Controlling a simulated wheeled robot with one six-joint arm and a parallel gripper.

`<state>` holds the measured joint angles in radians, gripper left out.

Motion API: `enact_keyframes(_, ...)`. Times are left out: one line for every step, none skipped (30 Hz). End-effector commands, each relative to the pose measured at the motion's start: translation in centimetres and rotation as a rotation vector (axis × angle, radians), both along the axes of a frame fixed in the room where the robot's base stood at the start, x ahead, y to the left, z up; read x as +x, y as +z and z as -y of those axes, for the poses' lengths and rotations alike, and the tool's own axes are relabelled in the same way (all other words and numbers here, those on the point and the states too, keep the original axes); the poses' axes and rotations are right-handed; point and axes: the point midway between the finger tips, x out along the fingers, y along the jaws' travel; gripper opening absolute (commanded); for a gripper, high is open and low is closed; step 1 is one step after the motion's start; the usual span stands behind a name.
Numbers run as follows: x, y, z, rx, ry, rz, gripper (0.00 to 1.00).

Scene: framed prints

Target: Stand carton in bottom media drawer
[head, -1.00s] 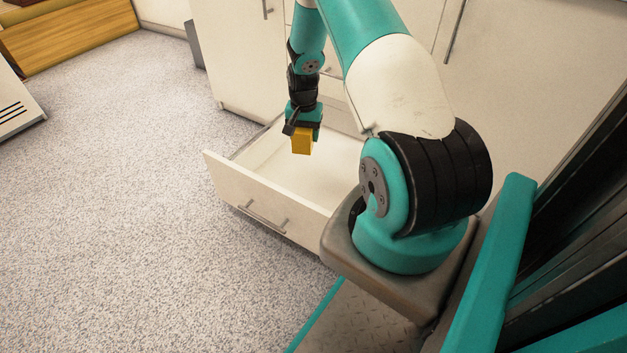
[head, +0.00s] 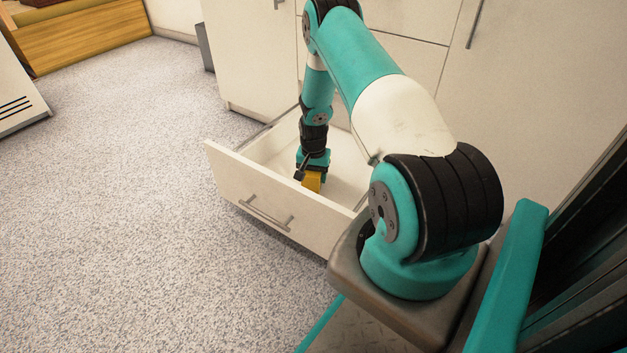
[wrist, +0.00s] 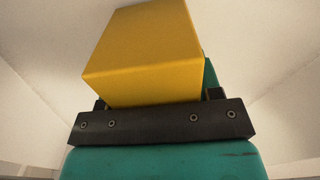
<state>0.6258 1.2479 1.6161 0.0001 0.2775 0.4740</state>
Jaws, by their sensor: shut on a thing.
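The yellow carton (head: 312,182) is in my gripper, down inside the open bottom drawer (head: 262,203). In the wrist view the carton (wrist: 148,52) fills the upper middle, with the dark gripper bar below it. My gripper (head: 313,171) is shut on the carton and points down between the drawer walls. Whether the carton's lower end touches the drawer floor cannot be told. The drawer is pulled out and its pale floor looks otherwise empty where it shows. My arm hides part of its right side.
White cabinet fronts (head: 243,60) rise behind the drawer. Speckled floor (head: 110,200) lies open to the left. A wooden unit (head: 85,35) stands at the far upper left, and a white slotted box (head: 15,95) is at the left edge.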

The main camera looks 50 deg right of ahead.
Motion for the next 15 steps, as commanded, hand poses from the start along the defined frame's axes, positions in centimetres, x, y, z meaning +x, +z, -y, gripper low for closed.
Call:
enact_keyframes(0.07,-0.51,0.04,-0.001,0.000,0.002,0.27)
enact_keyframes(0.07,-0.45,0.05,-0.001,0.000,0.002,0.27)
enact_keyframes(0.09,-0.33,0.06,-0.001,0.000,0.002,0.27)
enact_keyframes(0.09,-0.27,0.06,-0.001,0.000,0.002,0.27)
enact_keyframes(0.07,-0.26,0.05,-0.001,0.000,0.002,0.27)
enact_keyframes(0.07,-0.25,0.05,-0.001,0.000,0.002,0.27)
enact_keyframes(0.07,-0.26,0.04,-0.001,0.000,0.002,0.27)
enact_keyframes(0.07,-0.30,0.04,-0.001,0.000,0.002,0.27)
enact_keyframes(0.05,-0.41,0.04,0.000,0.000,0.001,0.27)
enact_keyframes(0.05,-0.53,0.04,0.000,0.000,0.001,0.27)
enact_keyframes(0.05,-0.64,0.03,0.000,0.000,0.001,0.27)
enact_keyframes(0.04,-0.59,0.03,-0.001,0.000,0.000,0.65)
enact_keyframes(0.04,-0.57,0.03,-0.001,0.000,0.000,0.72)
enact_keyframes(0.04,-0.57,0.03,-0.001,0.000,0.000,0.79)
enact_keyframes(0.04,-0.57,0.03,-0.001,0.000,0.000,0.84)
